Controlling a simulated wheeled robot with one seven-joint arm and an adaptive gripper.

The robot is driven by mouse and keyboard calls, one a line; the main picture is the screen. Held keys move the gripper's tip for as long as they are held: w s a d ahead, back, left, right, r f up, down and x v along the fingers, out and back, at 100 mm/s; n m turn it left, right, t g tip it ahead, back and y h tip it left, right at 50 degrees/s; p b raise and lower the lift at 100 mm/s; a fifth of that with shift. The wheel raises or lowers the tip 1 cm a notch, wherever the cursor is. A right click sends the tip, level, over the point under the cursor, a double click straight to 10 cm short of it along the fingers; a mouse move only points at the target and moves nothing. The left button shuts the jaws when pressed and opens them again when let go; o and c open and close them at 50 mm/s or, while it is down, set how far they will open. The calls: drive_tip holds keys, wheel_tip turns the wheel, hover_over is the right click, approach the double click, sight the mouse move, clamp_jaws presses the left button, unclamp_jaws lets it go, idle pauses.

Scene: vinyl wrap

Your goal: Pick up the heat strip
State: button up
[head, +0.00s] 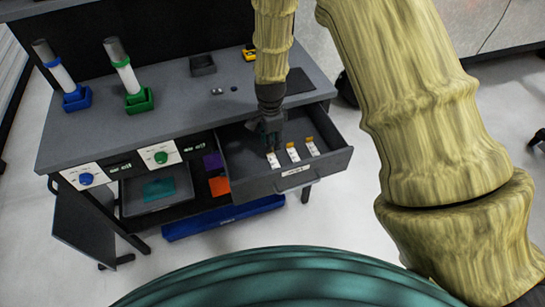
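An open drawer (238,188) holds three small white strips in a row, and the task's heat strip may be one of them. The left strip (273,161) lies just below my gripper (270,148). The middle strip (293,152) and the right strip (311,147) show orange ends. My gripper points down into the drawer, over the upper end of the left strip, which it partly hides. The fingers are dark and small here. I cannot tell whether they touch the strip or are open or shut.
The drawer hangs out from a grey workbench (150,128). Two white rolls stand in a blue holder (77,98) and a green holder (139,100). A dark tray (203,65) and a yellow item (249,53) sit at the back. A blue bin (225,216) lies below.

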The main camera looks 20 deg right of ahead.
sight(274, 159)
drive_tip(key=shift+w+f+p, duration=0.15)
drive_tip(key=shift+f+p, duration=0.15)
drive_tip(key=shift+f, duration=0.9)
drive_tip(key=shift+w+f+p, duration=0.15)
drive_tip(key=shift+f+p, duration=0.15)
drive_tip(key=shift+f, duration=0.85)
drive_tip(key=shift+c, duration=0.4)
clamp_jaws()
